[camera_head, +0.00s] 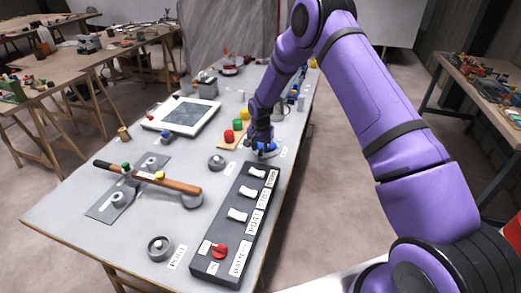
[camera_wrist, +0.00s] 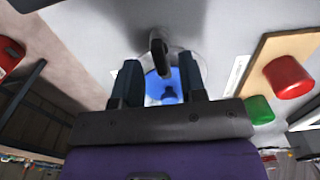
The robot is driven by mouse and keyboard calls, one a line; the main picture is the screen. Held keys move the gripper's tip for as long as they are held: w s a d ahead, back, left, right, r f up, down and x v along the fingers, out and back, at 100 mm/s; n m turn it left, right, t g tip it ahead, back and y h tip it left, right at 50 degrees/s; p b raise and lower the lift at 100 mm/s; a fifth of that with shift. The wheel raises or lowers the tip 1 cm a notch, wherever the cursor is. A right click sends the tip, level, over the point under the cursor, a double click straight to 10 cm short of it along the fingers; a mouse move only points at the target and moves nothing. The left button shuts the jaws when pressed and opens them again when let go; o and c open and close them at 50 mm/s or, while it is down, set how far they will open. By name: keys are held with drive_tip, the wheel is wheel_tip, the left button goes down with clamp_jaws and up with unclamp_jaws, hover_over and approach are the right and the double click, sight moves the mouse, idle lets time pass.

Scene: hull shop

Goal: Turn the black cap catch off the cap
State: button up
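A blue cap (camera_wrist: 153,88) on a round pale base lies on the grey table in the wrist view. Its blue also shows under my gripper in the head view (camera_head: 268,148). A black catch (camera_wrist: 157,46) sticks up at the cap's edge in the wrist view. My gripper (camera_wrist: 159,62) is over the cap with its two fingers apart, one on each side of the blue. I see nothing held between them. Whether a finger touches the catch cannot be told. In the head view my gripper (camera_head: 262,144) hides much of the cap.
A red cylinder (camera_wrist: 287,76) and a green one (camera_wrist: 258,110) stand on a wooden board beside the cap. A black switch panel (camera_head: 227,243) lies nearer on the table. A hammer (camera_head: 150,178), a framed screen (camera_head: 182,115) and round fittings lie left.

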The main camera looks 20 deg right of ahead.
drive_tip(key=shift+f, duration=0.65)
clamp_jaws()
